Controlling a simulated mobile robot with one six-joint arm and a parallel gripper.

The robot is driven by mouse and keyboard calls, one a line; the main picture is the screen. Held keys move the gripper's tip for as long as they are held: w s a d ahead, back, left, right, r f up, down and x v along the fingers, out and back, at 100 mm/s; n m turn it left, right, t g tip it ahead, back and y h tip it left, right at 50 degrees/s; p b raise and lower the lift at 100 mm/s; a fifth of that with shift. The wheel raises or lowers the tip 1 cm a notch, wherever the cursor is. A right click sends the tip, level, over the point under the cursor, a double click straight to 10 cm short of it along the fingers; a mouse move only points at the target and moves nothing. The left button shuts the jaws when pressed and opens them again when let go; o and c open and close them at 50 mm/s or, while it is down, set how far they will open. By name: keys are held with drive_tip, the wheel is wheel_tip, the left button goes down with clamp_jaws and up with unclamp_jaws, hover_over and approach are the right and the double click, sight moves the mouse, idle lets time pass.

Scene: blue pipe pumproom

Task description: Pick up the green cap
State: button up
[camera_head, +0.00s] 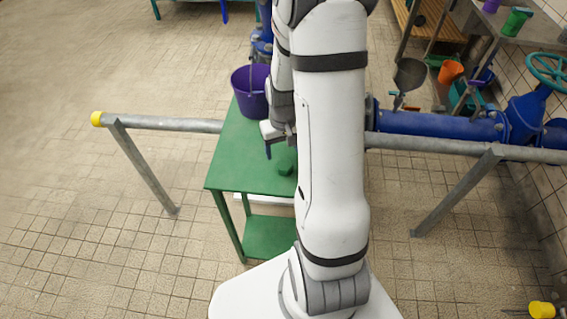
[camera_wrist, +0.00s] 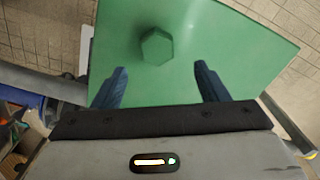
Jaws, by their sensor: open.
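The green cap (camera_head: 285,168) is a small hexagonal piece on the green table (camera_head: 230,175), close to the table's front edge in the head view. It also shows in the wrist view (camera_wrist: 157,47), lying flat and green on green. My gripper (camera_head: 281,146) is above the table, a little behind the cap in the head view. In the wrist view my gripper (camera_wrist: 163,82) has its two dark blue fingers wide apart with nothing between them. The cap lies beyond the fingertips, slightly left of the midline between them. My arm hides the right part of the table.
A purple bucket (camera_head: 250,92) stands on the far end of the table. A grey rail (camera_head: 170,124) with a yellow end runs behind, crossing by the table. A blue pipe (camera_head: 435,125) lies to the right. The tiled floor at left is clear.

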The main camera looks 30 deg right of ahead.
sight(284, 164)
drive_tip(key=shift+d+f+p, duration=0.2)
drive_tip(key=shift+f+p, duration=0.4)
drive_tip(key=shift+f, duration=2.7)
drive_tip(key=shift+c, duration=0.2)
drive_tip(key=c, duration=1)
drive_tip(key=shift+r, duration=0.1)
wheel_tip(284, 164, up, 16)
drive_tip(key=p, duration=0.3)
